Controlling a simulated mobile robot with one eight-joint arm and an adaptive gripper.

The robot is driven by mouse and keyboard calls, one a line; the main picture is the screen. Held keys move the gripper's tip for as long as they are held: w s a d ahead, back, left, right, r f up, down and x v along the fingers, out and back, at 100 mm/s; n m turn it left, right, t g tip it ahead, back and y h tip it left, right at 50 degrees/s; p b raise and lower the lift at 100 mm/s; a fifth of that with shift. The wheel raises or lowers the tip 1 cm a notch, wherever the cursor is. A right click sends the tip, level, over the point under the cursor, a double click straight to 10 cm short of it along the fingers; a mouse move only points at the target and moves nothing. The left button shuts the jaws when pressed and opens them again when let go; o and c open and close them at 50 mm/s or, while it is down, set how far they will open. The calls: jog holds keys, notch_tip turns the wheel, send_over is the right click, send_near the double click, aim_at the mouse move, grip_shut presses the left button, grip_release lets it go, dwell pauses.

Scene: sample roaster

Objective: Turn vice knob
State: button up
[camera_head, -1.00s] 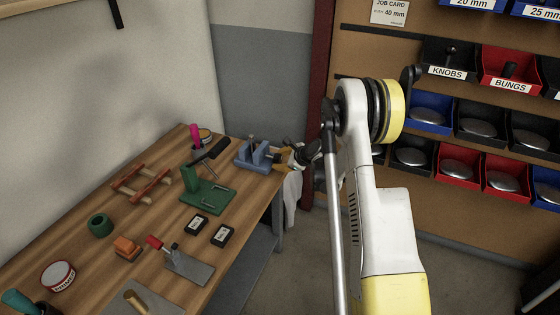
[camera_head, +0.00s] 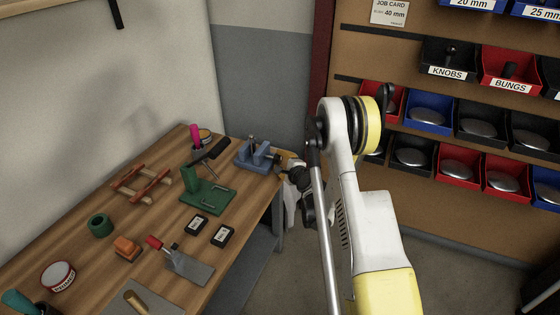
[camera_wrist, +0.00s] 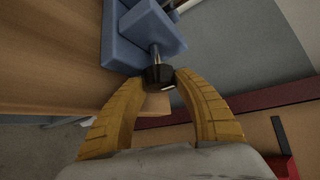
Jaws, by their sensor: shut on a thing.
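The blue vice (camera_head: 256,156) stands at the far right corner of the wooden bench. It also shows at the top of the wrist view (camera_wrist: 135,35). Its black knob (camera_wrist: 159,77) sits on the end of a metal screw rod. My gripper (camera_wrist: 164,80) has its yellow fingers closed around this knob, one on either side. In the head view my gripper (camera_head: 285,157) is at the vice's right side, past the bench edge, partly hidden by my wrist. The knob is mostly hidden in the head view.
The bench (camera_head: 150,216) holds a green fixture (camera_head: 205,192), a red rack (camera_head: 141,185), small black boxes, a green ring and an orange block. A board with labelled bins (camera_head: 457,160) stands to the right. Floor is free in front of the bench's right side.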

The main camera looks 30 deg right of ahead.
dwell(0.3)
jog(key=o, duration=1.2)
